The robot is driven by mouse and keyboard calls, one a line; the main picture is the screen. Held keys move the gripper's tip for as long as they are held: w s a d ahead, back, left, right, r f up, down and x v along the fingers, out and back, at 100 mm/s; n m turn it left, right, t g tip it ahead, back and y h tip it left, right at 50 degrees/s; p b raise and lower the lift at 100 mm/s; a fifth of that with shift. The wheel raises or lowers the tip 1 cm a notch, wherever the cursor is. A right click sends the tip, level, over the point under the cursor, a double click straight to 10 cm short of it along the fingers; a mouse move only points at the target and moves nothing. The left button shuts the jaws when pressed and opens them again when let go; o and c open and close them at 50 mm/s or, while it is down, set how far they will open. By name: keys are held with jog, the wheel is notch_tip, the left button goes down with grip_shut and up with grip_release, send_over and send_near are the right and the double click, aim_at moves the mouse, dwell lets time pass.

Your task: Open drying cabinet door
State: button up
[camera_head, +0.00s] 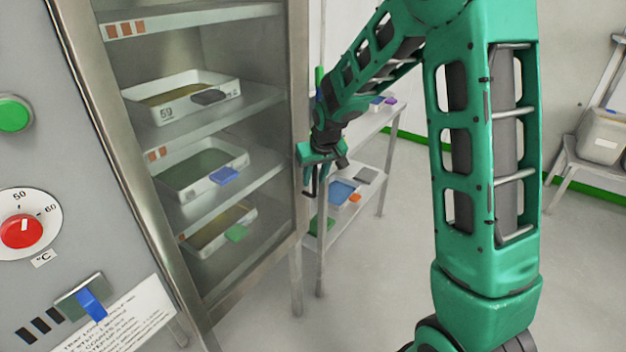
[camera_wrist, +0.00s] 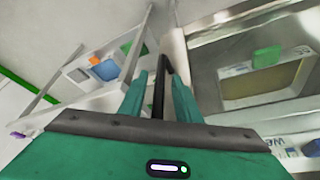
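The drying cabinet (camera_head: 125,170) fills the left of the head view. Its door frame (camera_head: 299,120) runs down the right side, and shelves show behind what looks like glass. The door looks closed. My gripper (camera_head: 311,178) is at the right edge of the door. In the wrist view, a dark bar handle (camera_wrist: 159,88) stands between the two green fingers of my gripper (camera_wrist: 160,88). Gaps show between the bar and each finger, so the gripper is open around the handle. In the head view the handle is mostly hidden by my gripper.
Inside the cabinet are white trays (camera_head: 185,110) on shelves. A temperature dial (camera_head: 22,230) and green button (camera_head: 14,114) are on the panel at left. A white rack (camera_head: 372,180) with small items stands close behind my gripper. The floor (camera_head: 395,270) right of the cabinet is clear.

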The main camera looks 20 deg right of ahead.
jog(key=shift+w+f, duration=0.15)
jog(key=shift+f, duration=0.2)
jog(key=shift+c, duration=0.2)
grip_shut()
